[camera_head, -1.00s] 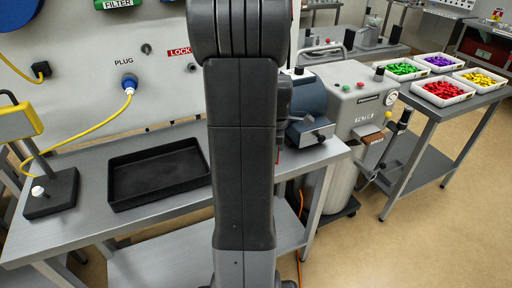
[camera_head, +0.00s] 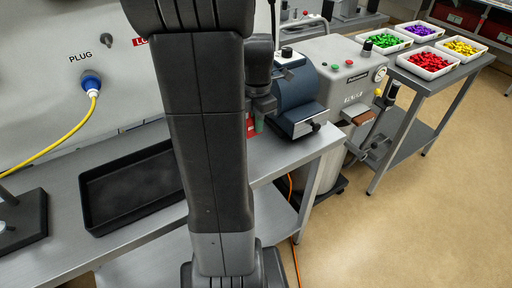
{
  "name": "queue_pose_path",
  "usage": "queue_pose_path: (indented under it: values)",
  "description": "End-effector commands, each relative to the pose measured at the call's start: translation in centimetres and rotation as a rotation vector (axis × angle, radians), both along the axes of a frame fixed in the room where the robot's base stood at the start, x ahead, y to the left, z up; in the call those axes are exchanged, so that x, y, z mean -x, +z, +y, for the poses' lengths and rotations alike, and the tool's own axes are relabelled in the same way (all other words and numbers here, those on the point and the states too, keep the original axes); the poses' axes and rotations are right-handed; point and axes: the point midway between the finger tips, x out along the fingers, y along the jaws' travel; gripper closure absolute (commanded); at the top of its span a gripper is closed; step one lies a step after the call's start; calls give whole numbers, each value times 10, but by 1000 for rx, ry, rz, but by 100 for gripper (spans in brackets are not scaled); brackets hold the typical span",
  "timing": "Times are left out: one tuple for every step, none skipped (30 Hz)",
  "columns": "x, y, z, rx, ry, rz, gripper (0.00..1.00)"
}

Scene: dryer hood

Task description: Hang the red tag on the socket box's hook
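A small red piece (camera_head: 251,125), which may be the red tag, shows beside my arm near my gripper (camera_head: 260,122). My gripper is mostly hidden behind my arm links, in front of the blue machine, and its fingers cannot be made out clearly. I cannot tell whether it holds the red piece. A blue plug (camera_head: 91,83) with a yellow cable sits in the panel under the word PLUG. A small dark round fitting (camera_head: 105,39) is above it, left of a partly hidden red label (camera_head: 141,41). I cannot make out a hook shape.
A black tray (camera_head: 95,205) lies on the grey bench left of my arm. A blue machine (camera_head: 297,95) stands at the bench's right end, beside a grey cabinet (camera_head: 340,75). White bins of colored pieces (camera_head: 429,63) stand on a far table. Floor at right is clear.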

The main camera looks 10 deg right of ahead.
Motion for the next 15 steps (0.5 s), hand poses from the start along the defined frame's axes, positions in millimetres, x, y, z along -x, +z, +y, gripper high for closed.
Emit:
queue_pose_path:
  values:
    - [1, -10, 0, -1, 0, 4, 100]
    - [1, -14, 0, -1, 0, 6, 100]
    - [0, -20, 0, -1, 0, 4, 100]
    - [1, -23, 0, -1, 0, 4, 100]
    - [1, -25, 0, 0, 0, 3, 100]
    - [0, -28, 0, 0, 0, 2, 100]
    - [0, -31, 0, 0, 0, 2, 100]
    - [0, -34, 0, -1, -1, 4, 100]
    - [0, -39, 0, -1, -1, 4, 100]
    - [1, -44, 0, -1, -1, 4, 100]
    - [1, -51, 0, -1, -1, 6, 100]
    - [1, -58, 0, -1, -1, 7, 100]
    - [0, -58, 0, 0, -1, 2, 100]
    - [0, -60, 0, 0, -1, 2, 100]
    - [0, -63, 0, 0, -1, 2, 100]
